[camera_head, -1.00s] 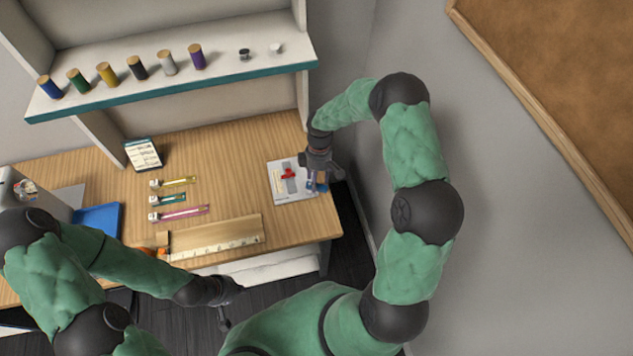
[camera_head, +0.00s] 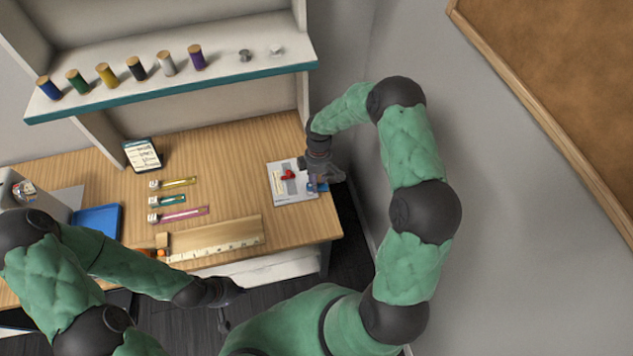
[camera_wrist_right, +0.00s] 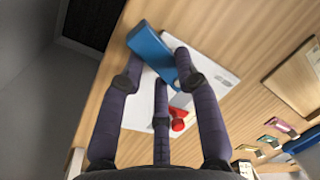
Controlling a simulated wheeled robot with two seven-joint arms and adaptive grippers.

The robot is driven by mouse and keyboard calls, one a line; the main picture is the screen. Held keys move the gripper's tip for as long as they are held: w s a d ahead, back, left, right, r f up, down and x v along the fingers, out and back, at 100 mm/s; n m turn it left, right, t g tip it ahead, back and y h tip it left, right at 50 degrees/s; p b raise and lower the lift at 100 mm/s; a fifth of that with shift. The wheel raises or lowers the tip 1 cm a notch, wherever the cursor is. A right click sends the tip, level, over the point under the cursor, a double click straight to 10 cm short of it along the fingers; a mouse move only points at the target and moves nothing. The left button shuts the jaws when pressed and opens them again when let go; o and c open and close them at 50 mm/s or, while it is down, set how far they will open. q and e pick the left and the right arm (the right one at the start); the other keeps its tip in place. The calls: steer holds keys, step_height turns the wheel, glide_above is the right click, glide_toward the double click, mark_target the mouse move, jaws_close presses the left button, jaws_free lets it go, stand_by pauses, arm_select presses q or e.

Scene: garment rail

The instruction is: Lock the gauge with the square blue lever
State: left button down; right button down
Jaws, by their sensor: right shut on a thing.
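The gauge is a pale plate (camera_head: 283,195) at the right end of the desk, with a grey strip and a red piece (camera_head: 288,175) on it. The square blue lever (camera_head: 323,187) is at the plate's right edge, partly hidden by my right gripper (camera_head: 318,179). In the right wrist view the blue lever (camera_wrist_right: 150,50) lies between the fingertips of the right gripper (camera_wrist_right: 160,80), which is shut on it. The red piece (camera_wrist_right: 178,125) shows behind the fingers. My left gripper (camera_head: 225,297) hangs off the desk's front edge; its fingers are too unclear to read.
A wooden ruler board (camera_head: 215,240) lies left of the gauge, with several coloured strips (camera_head: 180,198) behind it. A card on a stand (camera_head: 143,154) is at the back. Several spools (camera_head: 107,74) stand on the shelf above. The wall is close on the right.

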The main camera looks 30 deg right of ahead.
steer(key=c, duration=2)
jaws_free()
steer(key=shift+s+f+n, duration=0.1)
steer(key=shift+s+n, duration=0.05)
steer(key=shift+n, duration=0.95)
steer(key=o, duration=1.1)
steer(key=shift+a, duration=0.1)
steer(key=shift+c, duration=0.2)
steer(key=shift+w+r, duration=0.25)
steer(key=shift+r, duration=0.3)
step_height(320, 180, up, 11)
steer(key=w+d, duration=0.1)
steer(key=shift+w+f, duration=0.15)
steer(key=shift+w, duration=0.2)
steer(key=shift+s+f, duration=0.1)
